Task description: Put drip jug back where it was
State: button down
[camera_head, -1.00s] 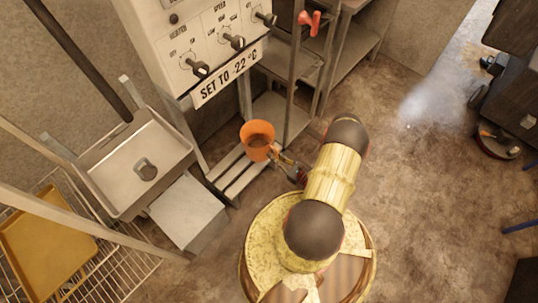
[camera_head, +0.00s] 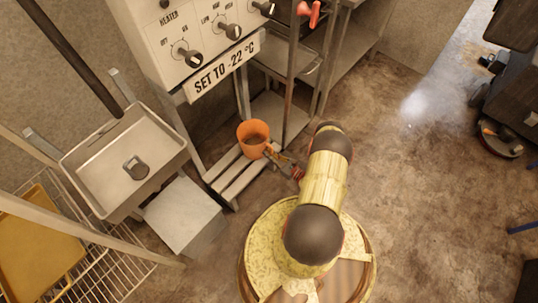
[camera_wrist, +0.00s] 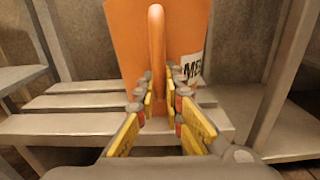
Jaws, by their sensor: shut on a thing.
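The orange drip jug (camera_head: 253,137) is in the head view at the end of my arm, above or on a low slatted shelf (camera_head: 233,178). In the wrist view the jug (camera_wrist: 180,45) fills the top middle, upright, with its handle (camera_wrist: 157,50) facing me and part of a white label at its right. My gripper (camera_wrist: 160,108) is shut on the handle, with fingers on both sides of it; it also shows in the head view (camera_head: 284,162). The slats (camera_wrist: 70,102) appear behind and below the jug. I cannot tell whether the jug's base touches them.
A white control panel (camera_head: 205,45) with knobs stands above the shelf. A metal sink (camera_head: 100,185) and a grey box (camera_head: 185,215) are to the left. A shelf post (camera_head: 292,85) rises right of the jug.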

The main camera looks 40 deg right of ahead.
jog(key=shift+d, duration=0.15)
jog(key=c, duration=1.9)
grip_release()
jog(key=s+p, duration=0.2)
jog(key=s, duration=1)
jog(key=shift+d+p, duration=0.35)
jog(key=shift+d, duration=0.05)
